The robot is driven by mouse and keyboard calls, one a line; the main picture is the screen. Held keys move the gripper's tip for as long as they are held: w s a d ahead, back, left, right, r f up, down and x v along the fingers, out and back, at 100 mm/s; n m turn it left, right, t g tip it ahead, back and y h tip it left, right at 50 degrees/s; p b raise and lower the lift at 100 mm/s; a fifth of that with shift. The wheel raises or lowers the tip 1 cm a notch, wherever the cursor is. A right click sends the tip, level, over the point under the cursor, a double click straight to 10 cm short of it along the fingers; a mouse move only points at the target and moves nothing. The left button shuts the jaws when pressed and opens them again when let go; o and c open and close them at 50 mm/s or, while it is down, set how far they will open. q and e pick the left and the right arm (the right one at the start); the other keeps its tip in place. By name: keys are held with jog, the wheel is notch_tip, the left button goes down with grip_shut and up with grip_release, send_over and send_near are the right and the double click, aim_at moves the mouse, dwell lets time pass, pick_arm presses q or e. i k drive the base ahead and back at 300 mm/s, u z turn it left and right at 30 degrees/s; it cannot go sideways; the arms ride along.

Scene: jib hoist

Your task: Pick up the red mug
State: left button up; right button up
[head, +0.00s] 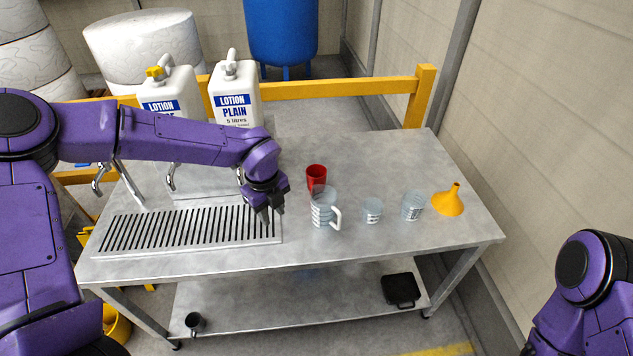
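The red mug (316,176) stands upright on the metal table, behind a clear measuring jug (322,213) that covers its lower front. No handle shows on it. My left gripper (270,216) is over the right end of the drain grate, to the left of the mug and nearer to me, apart from it. Its two fingers point down with a small gap between them, and nothing shows between them. My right arm shows at the lower right edge, but its gripper is outside the view.
Two clear beakers (372,210) (412,206) and an orange funnel (447,200) stand right of the jug. Two lotion canisters (235,95) (170,90) stand at the back left. A slotted drain grate (130,236) covers the left front. The back right tabletop is clear.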

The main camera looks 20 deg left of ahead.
aim_at(315, 173)
jog(key=u, duration=0.1)
jog(key=i, duration=1)
jog(key=z, duration=0.1)
